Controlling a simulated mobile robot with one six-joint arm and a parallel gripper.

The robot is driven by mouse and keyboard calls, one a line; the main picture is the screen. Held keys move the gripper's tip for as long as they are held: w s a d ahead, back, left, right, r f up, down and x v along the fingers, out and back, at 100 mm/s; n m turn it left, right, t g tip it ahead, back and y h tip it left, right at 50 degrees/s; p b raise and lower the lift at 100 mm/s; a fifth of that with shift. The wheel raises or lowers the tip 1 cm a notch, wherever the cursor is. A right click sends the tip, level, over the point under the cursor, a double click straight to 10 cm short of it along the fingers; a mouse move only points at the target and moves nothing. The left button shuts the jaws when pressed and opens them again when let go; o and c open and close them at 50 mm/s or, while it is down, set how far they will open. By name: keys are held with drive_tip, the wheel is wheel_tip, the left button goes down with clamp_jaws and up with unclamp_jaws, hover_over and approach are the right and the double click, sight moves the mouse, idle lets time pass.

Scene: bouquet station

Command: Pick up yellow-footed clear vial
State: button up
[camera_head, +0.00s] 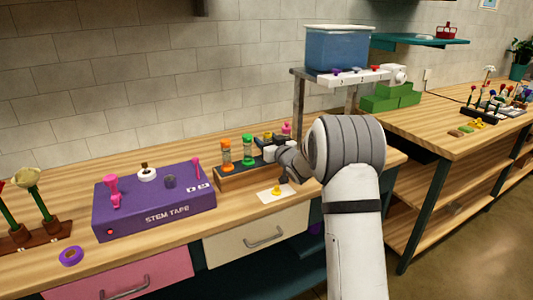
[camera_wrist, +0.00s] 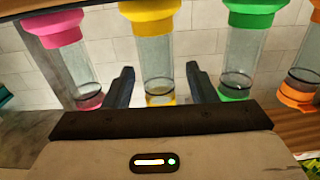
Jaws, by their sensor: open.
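The yellow-footed clear vial (camera_wrist: 157,62) stands in the middle of the wrist view, which looks turned upside down. Its wide yellow foot is at the picture's top and its yellow band is low, near my gripper's dark body. My gripper (camera_wrist: 159,76) is open, with one finger on each side of the vial and a visible gap on both sides. I cannot tell how deep the vial sits between the fingers. In the head view my gripper (camera_head: 275,150) is at the vial rack (camera_head: 232,180) and hides much of this vial.
A green vial (camera_wrist: 239,60) and an orange vial (camera_wrist: 302,80) are to one side, a pink vial (camera_wrist: 70,60) to the other. A shelf (camera_head: 300,105) with a blue tank (camera_head: 337,50) rises behind my arm. A purple stem tape box (camera_head: 150,205) is at left.

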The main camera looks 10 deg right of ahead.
drive_tip(key=shift+c, duration=0.4)
clamp_jaws()
